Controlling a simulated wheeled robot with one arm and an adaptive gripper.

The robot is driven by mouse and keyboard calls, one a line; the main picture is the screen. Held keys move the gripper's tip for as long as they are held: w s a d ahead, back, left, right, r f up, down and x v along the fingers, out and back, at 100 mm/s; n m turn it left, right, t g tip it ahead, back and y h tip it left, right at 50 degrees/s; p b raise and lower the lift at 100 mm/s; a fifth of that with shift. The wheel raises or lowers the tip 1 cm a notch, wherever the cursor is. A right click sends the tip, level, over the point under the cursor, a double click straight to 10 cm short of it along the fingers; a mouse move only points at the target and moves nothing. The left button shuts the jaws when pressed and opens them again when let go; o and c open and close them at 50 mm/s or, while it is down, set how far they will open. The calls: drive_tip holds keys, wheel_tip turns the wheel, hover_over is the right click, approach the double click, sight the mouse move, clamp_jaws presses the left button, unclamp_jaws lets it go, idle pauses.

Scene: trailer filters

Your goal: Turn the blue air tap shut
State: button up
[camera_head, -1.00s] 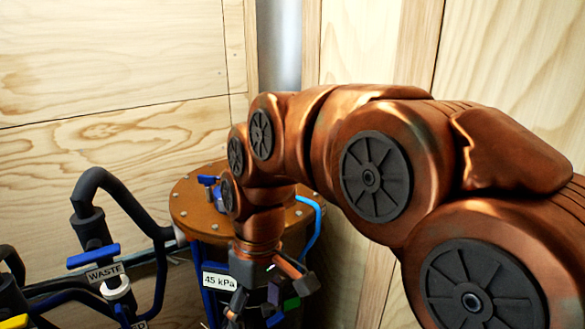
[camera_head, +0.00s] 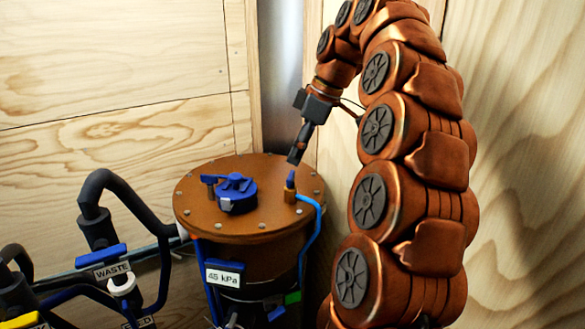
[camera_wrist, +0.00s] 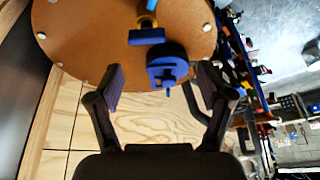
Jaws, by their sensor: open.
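The blue air tap (camera_head: 290,180) sits on a brass fitting on the right side of the round brown lid (camera_head: 262,228), with a light blue hose running from it. In the wrist view the tap's blue handle (camera_wrist: 146,37) lies crosswise near the top. My gripper (camera_head: 297,155) points down just above the tap in the head view. In the wrist view my gripper (camera_wrist: 160,82) has its two fingers wide apart with nothing between them, and the tap is beyond the fingertips. Contact with the tap does not show.
A larger blue knob (camera_head: 236,192) stands on the lid, close to the tap; it shows in the wrist view (camera_wrist: 167,68) too. A "45 kPa" label (camera_head: 224,278) is on the vessel. Dark pipes and a WASTE valve (camera_head: 101,256) stand left. Wooden walls close in behind.

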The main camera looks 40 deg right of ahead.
sight(291, 174)
drive_tip(key=shift+w+f+p, duration=0.15)
drive_tip(key=shift+w+f, duration=0.25)
drive_tip(key=shift+f, duration=0.65)
drive_tip(key=shift+w+f+p, duration=0.15)
drive_tip(key=shift+w+f, duration=0.2)
drive_tip(key=shift+f, duration=0.75)
drive_tip(key=shift+w+f+p, duration=0.15)
drive_tip(key=shift+w+f, duration=0.25)
drive_tip(key=shift+f, duration=0.65)
drive_tip(key=c, duration=1.2)
drive_tip(key=shift+o, duration=0.2)
